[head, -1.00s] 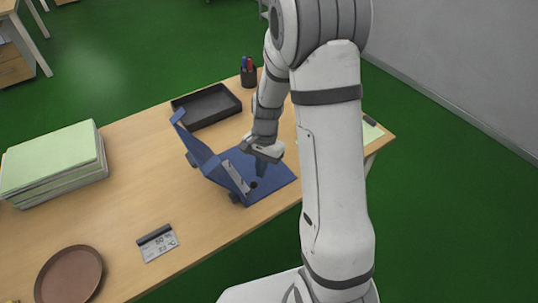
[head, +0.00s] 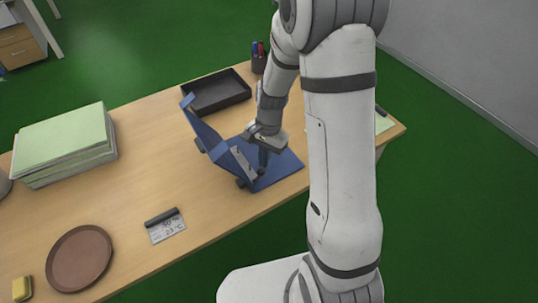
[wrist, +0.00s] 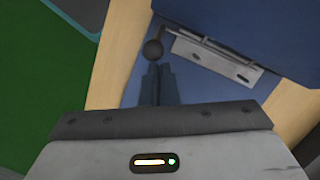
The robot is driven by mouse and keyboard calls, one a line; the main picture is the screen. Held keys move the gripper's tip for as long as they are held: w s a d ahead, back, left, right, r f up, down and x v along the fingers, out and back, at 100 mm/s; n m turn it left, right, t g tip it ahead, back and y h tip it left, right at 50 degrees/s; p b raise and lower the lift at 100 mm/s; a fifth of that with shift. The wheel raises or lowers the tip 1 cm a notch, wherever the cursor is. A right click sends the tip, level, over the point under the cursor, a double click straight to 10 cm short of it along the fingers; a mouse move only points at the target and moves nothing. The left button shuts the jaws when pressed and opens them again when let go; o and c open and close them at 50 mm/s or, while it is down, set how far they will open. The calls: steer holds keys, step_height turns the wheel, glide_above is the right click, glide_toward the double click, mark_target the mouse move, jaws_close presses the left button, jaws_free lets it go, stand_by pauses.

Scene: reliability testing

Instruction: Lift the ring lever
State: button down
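A blue lever-arch binder lies open on the desk, its flat cover (head: 283,172) on the right and its other cover (head: 203,128) standing tilted up. A metal ring mechanism (wrist: 215,55) is fixed inside it. The ring lever (wrist: 153,49) ends in a dark round knob, low beside the mechanism. My gripper (wrist: 160,66) points down at the lever, its two dark fingers side by side with no clear gap. The fingertips are right at the knob; whether they touch it I cannot tell. In the head view my gripper (head: 263,160) is over the binder.
A black tray (head: 217,92) and a pen cup (head: 259,58) stand behind the binder. A paper stack (head: 65,145) is at the left.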

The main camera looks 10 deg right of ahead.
steer(key=shift+s+a, duration=0.15)
steer(key=shift+s, duration=0.15)
steer(key=w+d+p+v, duration=0.1)
steer(key=w+v, duration=0.1)
steer(key=v, duration=1)
steer(key=shift+w+d, duration=0.2)
steer(key=shift+d, duration=0.05)
